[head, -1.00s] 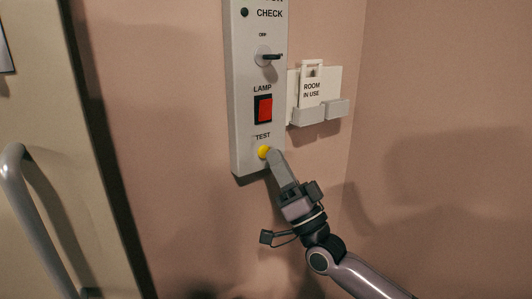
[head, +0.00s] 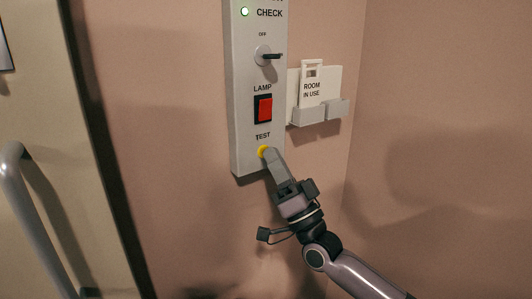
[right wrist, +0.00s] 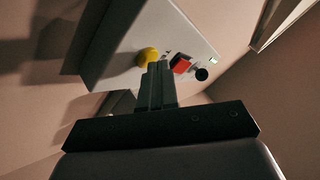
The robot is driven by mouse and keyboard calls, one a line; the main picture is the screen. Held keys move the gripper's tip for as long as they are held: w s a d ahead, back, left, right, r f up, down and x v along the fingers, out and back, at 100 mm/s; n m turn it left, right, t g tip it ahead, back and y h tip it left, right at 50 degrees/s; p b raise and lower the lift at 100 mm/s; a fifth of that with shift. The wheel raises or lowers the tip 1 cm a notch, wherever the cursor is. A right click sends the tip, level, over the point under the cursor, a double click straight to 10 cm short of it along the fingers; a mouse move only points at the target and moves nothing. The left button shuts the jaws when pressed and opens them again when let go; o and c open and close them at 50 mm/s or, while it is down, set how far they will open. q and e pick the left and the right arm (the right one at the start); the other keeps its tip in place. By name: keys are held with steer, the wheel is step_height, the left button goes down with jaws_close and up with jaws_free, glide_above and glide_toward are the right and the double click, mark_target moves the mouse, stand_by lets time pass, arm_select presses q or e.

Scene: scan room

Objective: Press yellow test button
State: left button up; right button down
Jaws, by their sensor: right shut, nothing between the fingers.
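The yellow test button (head: 262,152) is low on the grey wall panel (head: 243,110), under the word TEST. My right gripper (head: 268,152) is shut and empty, its fingertips at the button and covering its right part. The tips seem to touch it. In the right wrist view the shut fingers (right wrist: 157,72) reach to the yellow button (right wrist: 146,56). The indicator light (head: 244,12) beside CHECK glows greenish white. My left gripper is not in view.
A ROOM IN USE tag (head: 312,88) in a holder is to the right. A door with a grey handle (head: 38,215) is at left.

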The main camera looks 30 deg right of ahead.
steer(key=shift+s, duration=0.5)
steer(key=shift+p, duration=0.35)
steer(key=s+p, duration=0.2)
steer(key=s, duration=0.4)
steer(key=shift+d, duration=0.3)
stand_by(0.3)
